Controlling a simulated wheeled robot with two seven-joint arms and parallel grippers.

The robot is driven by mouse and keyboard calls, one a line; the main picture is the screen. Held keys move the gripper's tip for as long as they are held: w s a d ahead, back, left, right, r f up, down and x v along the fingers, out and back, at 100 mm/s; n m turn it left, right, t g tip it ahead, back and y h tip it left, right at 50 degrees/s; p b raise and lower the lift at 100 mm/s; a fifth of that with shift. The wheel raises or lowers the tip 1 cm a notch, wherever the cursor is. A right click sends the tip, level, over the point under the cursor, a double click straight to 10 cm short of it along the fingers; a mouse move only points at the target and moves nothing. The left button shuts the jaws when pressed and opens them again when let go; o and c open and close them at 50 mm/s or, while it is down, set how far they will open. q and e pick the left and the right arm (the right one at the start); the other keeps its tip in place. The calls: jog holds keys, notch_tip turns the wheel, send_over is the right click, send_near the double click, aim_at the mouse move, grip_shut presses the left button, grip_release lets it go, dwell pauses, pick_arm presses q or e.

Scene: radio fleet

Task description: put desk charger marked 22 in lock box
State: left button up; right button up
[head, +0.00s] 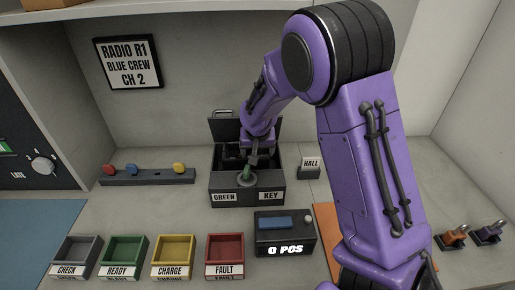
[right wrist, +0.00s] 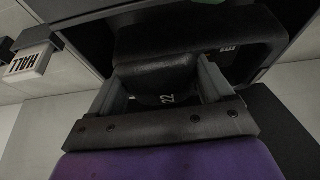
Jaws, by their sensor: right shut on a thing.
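The dark lock box (head: 247,188) stands at the back middle of the counter with its lid (head: 231,125) raised behind it. Its front bears the labels GREEN and KEY, and a green piece (head: 246,175) shows at its front. My right gripper (head: 254,156) reaches down over the open box. In the right wrist view it is shut on a black desk charger (right wrist: 158,82) marked 22, held between the two fingers. The head view does not show clearly whether the charger touches the box floor. My left gripper is not in view.
A HALL block (head: 310,168) stands right of the box. A bar with coloured knobs (head: 147,177) lies to the left. Small bins, including the red FAULT bin (head: 225,270), and a 0 PCS counter (head: 285,234) stand in front. Two small items (head: 488,233) sit far right.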

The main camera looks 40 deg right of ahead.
jog(key=shift+s+d+f, duration=0.1)
jog(key=shift+d+f, duration=0.05)
jog(key=shift+f, duration=0.15)
jog(key=o, duration=1.2)
jog(key=shift+c, duration=0.2)
jog(key=shift+r, duration=0.35)
jog(key=v, duration=1.2)
jog(key=shift+r, duration=0.25)
